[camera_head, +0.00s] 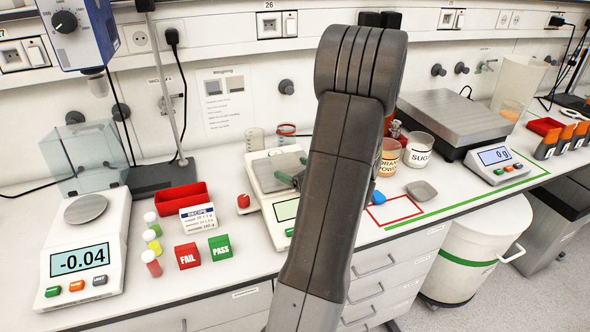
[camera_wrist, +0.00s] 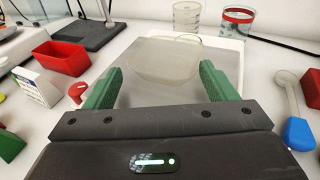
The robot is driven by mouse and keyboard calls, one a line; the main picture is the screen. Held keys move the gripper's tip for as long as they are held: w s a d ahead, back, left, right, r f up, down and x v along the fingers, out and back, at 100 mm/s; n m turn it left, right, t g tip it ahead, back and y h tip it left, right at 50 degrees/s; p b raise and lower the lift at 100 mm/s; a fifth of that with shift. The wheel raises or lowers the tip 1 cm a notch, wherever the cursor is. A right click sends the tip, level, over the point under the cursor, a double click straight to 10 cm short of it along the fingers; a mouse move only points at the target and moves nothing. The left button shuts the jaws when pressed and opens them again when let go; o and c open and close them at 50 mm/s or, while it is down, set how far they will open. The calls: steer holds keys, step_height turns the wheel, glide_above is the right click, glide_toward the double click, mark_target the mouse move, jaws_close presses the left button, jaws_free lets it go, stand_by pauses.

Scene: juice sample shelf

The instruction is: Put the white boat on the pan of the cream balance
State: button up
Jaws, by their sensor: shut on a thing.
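The white boat (camera_wrist: 163,58), a pale, see-through shallow dish, is between the green fingers of my gripper (camera_wrist: 161,70) in the wrist view. My gripper is shut on it. The boat is over the square steel pan (camera_wrist: 160,95) of the cream balance; I cannot tell whether it touches the pan. In the head view my arm hides the right part of the cream balance (camera_head: 256,159). Its steel pan (camera_head: 268,173) shows to the left of my arm, with a green fingertip of my gripper (camera_head: 293,172) over it. The boat is not clear there.
A red tray (camera_head: 182,199), a small box (camera_head: 198,219) and a red knobbed weight (camera_head: 243,201) stand left of the cream balance. Glass beakers (camera_wrist: 187,15) stand behind it. A blue-handled scoop (camera_wrist: 297,130) and a grey dish (camera_head: 421,190) lie to the right.

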steer(key=shift+f, duration=0.2)
steer(key=o, duration=0.9)
steer(key=shift+o, duration=0.2)
steer(key=shift+r, duration=0.1)
steer(key=shift+r, duration=0.2)
steer(key=b+v, duration=0.2)
steer(key=v, duration=1)
